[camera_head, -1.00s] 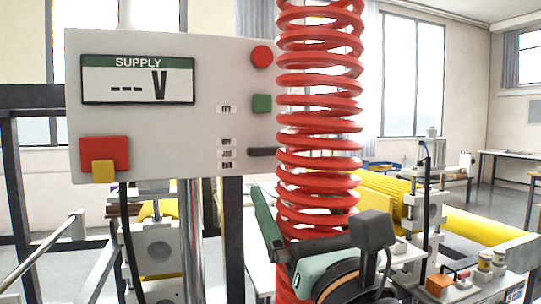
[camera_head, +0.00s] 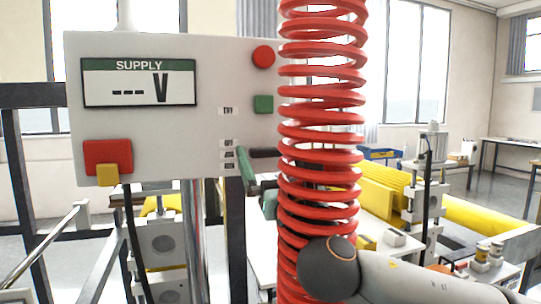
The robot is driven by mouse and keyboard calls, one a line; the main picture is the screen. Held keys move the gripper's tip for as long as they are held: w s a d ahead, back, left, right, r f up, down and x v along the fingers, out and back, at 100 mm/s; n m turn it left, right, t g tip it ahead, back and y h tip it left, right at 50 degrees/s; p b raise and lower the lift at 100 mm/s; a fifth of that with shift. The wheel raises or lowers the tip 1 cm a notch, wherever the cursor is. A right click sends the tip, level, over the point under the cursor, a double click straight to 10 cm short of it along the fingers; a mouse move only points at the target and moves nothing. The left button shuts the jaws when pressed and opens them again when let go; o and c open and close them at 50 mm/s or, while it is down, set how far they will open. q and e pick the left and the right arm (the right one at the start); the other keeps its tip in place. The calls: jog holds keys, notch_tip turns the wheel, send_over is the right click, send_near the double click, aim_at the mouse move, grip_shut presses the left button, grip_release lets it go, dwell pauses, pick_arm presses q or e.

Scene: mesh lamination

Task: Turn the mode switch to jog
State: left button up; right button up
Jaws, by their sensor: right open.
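The mode switch (camera_head: 264,153) is a dark lever on the right side of the grey supply panel (camera_head: 150,125). It points right, beside a column of small labels too small to read. My right gripper (camera_head: 256,172) is open at the panel's lower right edge. One green finger overlaps the panel just left of and below the lever; I cannot tell whether it touches. The red coil hides part of the gripper and the lever's right end. My left gripper is not in view.
A red coiled hose (camera_head: 320,120) hangs just right of the panel, in front of my right gripper. The panel also carries a red round button (camera_head: 263,57), a green button (camera_head: 263,104) and a red-and-yellow switch (camera_head: 108,158). Yellow rollers (camera_head: 480,222) stand behind at right.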

jog(key=c, duration=1.2)
jog(key=shift+c, duration=0.2)
